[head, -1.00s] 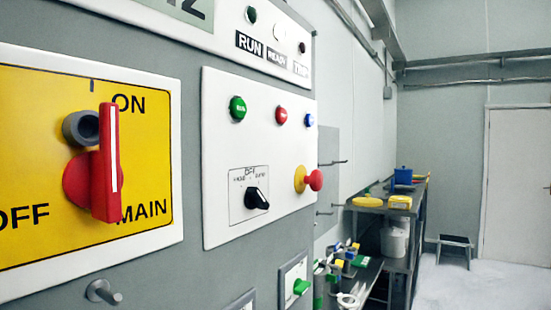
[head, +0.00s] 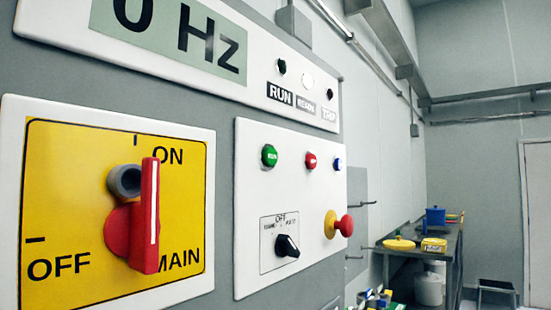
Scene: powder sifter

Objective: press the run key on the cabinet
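The cabinet (head: 60,75) fills the left of the head view. On its white key panel (head: 252,205) sits a green run key (head: 269,156) with small white lettering. A red key (head: 310,161) and a blue key (head: 337,163) are to its right. A black selector knob (head: 287,246) and a red mushroom button on a yellow collar (head: 338,225) are below. The red main switch handle (head: 146,216) stands upright on a yellow plate, pointing to ON. The display (head: 170,30) above reads 0 Hz. Neither of my grippers shows.
A metal bench (head: 413,247) at the right back holds a blue pot (head: 435,216) and yellow items. A white bucket (head: 429,289) stands beneath it. A dark step stool (head: 497,290) and a door (head: 538,220) are further right. Pipes run along the wall.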

